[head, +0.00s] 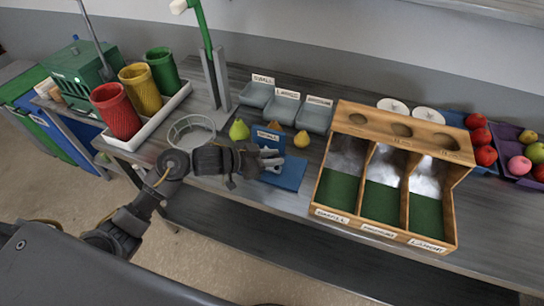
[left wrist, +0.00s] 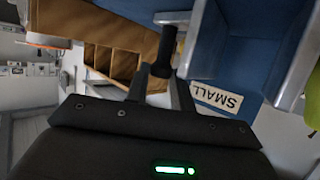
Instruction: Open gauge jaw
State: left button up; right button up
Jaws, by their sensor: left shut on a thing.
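The blue gauge (head: 290,175) stands near the front edge of the bench, with a flat blue base and an upright labelled part. Its grey jaw pieces show close up in the left wrist view, with a blue face (left wrist: 240,50) and a "SMALL" label (left wrist: 218,98). My left gripper (head: 272,162) is at the gauge, its arm coming in from the left. In the left wrist view its fingers (left wrist: 160,88) are shut on a black knob (left wrist: 165,52) beside the blue body. The gripper partly hides the gauge in the head view. My right gripper is out of view.
A green pear (head: 239,130) and a yellow pear (head: 302,139) stand close to the gauge. A wooden three-bay sorter (head: 322,160) is to the right. Grey trays (head: 282,107) lie behind.

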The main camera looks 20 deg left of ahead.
pick_arm(q)
jog(key=shift+d, duration=0.2)
grip_shut()
jog(key=d+p, duration=0.2)
jog(key=d, duration=0.2)
jog(key=shift+s+d+r, duration=0.1)
jog(key=shift+s, duration=0.05)
jog(key=shift+d, duration=0.5)
jog(key=o, duration=1)
grip_release()
jog(key=shift+a, duration=0.1)
jog(key=shift+c, duration=0.2)
jog(key=b+v, duration=0.1)
jog(key=v, duration=1)
